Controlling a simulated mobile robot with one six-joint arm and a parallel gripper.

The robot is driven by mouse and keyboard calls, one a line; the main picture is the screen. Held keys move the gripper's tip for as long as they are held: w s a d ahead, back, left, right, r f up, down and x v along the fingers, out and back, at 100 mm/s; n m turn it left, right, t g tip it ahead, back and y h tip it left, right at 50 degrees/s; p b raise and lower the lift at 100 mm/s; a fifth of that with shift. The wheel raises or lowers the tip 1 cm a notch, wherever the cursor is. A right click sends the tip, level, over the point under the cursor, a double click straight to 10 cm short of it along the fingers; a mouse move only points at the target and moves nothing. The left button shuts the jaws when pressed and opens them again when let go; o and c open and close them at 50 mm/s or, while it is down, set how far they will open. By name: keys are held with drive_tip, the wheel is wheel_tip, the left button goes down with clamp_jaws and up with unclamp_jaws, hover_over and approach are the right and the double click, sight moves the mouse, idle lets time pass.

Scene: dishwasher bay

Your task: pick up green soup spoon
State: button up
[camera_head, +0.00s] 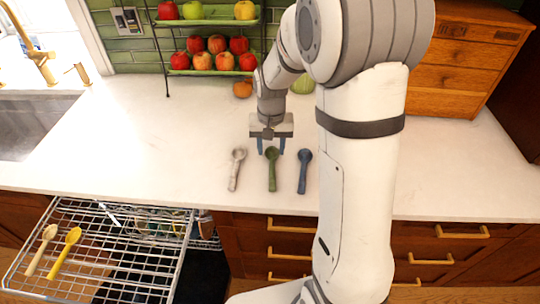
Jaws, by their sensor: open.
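A green spoon (272,170) lies on the white counter, its bowl toward the back and its handle toward the front edge. A grey-white spoon (236,169) lies to its left and a blue spoon (304,171) to its right, all roughly parallel and apart.
A pulled-out dishwasher rack (95,250) at lower left holds a beige spoon (41,249) and a yellow spoon (65,252). A tiered fruit stand (212,72) stands behind my gripper. A wooden drawer box (460,60) stands at back right. The left counter is clear up to the sink (30,125).

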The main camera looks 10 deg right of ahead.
sight(272, 166)
drive_tip(key=f, duration=0.2)
drive_tip(key=f+p, duration=0.1)
drive_tip(key=f, duration=0.4)
drive_tip(key=shift+w+d+f+p, duration=0.15)
drive_tip(key=shift+d+f+p, duration=0.15)
drive_tip(key=shift+p, duration=0.1)
clamp_jaws()
